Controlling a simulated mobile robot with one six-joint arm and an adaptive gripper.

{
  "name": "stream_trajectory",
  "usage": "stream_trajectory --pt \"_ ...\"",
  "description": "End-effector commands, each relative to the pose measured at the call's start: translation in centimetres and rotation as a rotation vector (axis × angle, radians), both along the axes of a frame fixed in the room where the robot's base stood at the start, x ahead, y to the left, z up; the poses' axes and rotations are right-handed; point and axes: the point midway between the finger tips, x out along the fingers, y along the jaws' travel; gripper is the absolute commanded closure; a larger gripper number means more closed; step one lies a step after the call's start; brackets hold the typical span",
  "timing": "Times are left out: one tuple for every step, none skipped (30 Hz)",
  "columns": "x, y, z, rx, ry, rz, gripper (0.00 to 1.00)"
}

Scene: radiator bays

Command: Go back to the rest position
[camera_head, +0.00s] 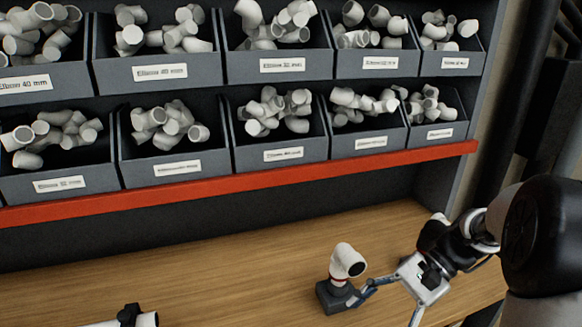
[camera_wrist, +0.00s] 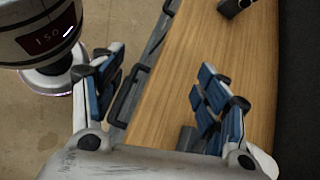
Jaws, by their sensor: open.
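My gripper (camera_head: 384,309) is low over the right part of the wooden bench (camera_head: 230,285) in the head view. Its fingers are spread apart, and no object shows between them. In the wrist view my gripper (camera_wrist: 158,90) shows two blue-padded fingers well apart, with the bench's edge below. A white elbow fitting (camera_head: 347,261) with a red ring stands on a small dark block (camera_head: 331,299), just left of my gripper. One fingertip appears close to the block; I cannot tell whether they touch.
Dark bins (camera_head: 280,155) with white pipe fittings fill two shelf rows behind the bench. A red rail (camera_head: 230,187) runs along the lower shelf edge. A white pipe piece with a black clamp (camera_head: 130,316) is at the bottom left. The bench's middle is clear.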

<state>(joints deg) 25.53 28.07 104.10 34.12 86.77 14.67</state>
Motion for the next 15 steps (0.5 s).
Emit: stream_trajectory --pt "-1.2 0.9 1.4 -0.060 -0.056 0.052 0.32" --pt "-1.8 1.2 1.9 -0.095 -0.087 0.080 0.32" --pt "-2.7 1.6 2.6 -0.141 -0.128 0.117 0.32" --pt "-3.4 1.8 3.0 -0.175 -0.160 0.147 0.32" --pt "-4.0 2.1 3.5 -0.207 -0.192 0.176 0.32" --pt "-4.9 2.3 4.0 -0.251 -0.236 0.214 0.32" --pt "-5.6 2.5 4.4 -0.284 -0.270 0.242 0.32" --pt "-6.3 2.6 4.8 -0.315 -0.304 0.272 0.32" --pt "-7.2 2.8 5.2 -0.358 -0.350 0.309 0.32" --pt "-7.8 2.9 5.6 -0.389 -0.387 0.338 0.32" --pt "-8.5 2.9 5.9 -0.419 -0.422 0.367 0.32" --pt "-9.3 3.0 6.2 -0.459 -0.470 0.404 0.32" --pt "-10.0 3.0 6.4 -0.489 -0.507 0.434 0.32" --pt "-10.5 3.0 6.6 -0.519 -0.545 0.461 0.32" --pt "-11.3 3.0 6.9 -0.558 -0.596 0.498 0.32"
